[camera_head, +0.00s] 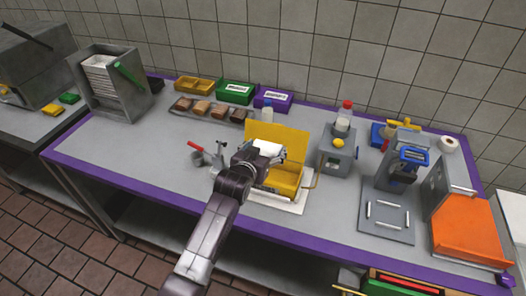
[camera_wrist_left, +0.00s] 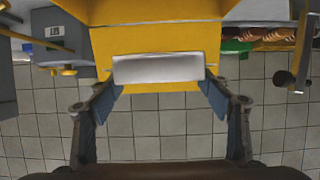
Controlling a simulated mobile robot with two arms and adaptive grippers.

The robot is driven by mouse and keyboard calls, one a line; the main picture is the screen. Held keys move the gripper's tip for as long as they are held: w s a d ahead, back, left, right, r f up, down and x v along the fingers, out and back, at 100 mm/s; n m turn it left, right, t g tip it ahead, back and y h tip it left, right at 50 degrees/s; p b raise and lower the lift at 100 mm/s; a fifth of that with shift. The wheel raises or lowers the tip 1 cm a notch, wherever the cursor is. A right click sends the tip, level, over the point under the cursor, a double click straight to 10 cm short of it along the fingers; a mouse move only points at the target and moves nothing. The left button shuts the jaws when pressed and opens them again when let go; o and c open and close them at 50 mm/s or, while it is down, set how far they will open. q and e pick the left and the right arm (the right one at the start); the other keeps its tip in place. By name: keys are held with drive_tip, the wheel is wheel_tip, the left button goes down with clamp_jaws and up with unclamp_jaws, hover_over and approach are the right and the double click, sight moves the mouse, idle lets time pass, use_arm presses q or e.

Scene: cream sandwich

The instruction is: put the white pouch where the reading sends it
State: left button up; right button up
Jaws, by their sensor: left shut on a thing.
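My left gripper (camera_head: 262,153) is shut on a white pouch (camera_head: 269,145). In the left wrist view the white pouch (camera_wrist_left: 158,68) spans the gap between the two fingertips (camera_wrist_left: 160,86). The gripper holds it in front of the raised yellow lid of a yellow box (camera_head: 286,180); the lid also fills the top of the wrist view (camera_wrist_left: 158,40). I cannot tell whether the pouch touches the box. A small display or label (camera_wrist_left: 53,31) shows in the wrist view, too small to read surely. My right gripper is not in view.
Yellow (camera_head: 195,85), green (camera_head: 236,92) and purple (camera_head: 273,100) bins stand at the back, behind a tray of brown pieces (camera_head: 205,109). A grey box (camera_head: 336,160) stands right of the yellow box. A grey plate (camera_head: 386,219) and orange ramp (camera_head: 466,228) are farther right.

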use_arm(q)
drive_tip(key=shift+s+d+r, duration=0.15)
drive_tip(key=shift+s+d, duration=0.05)
drive_tip(key=shift+d, duration=0.15)
drive_tip(key=shift+s, duration=0.1)
drive_tip(key=shift+a+p, duration=0.1)
drive_tip(key=shift+p, duration=0.2)
drive_tip(key=shift+f+b, duration=0.5)
drive_tip(key=shift+f, duration=0.15)
wheel_tip(320, 180, down, 3)
drive_tip(key=shift+f+b, duration=0.2)
drive_tip(key=shift+b, duration=0.85)
drive_tip(key=shift+f+b, duration=0.5)
drive_tip(key=shift+f, duration=0.3)
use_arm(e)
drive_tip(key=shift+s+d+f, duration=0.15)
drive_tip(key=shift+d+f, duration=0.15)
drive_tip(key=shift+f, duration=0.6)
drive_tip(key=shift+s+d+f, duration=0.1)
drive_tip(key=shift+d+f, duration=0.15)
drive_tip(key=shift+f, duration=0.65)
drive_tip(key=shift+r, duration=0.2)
use_arm(q)
drive_tip(key=shift+f, duration=0.1)
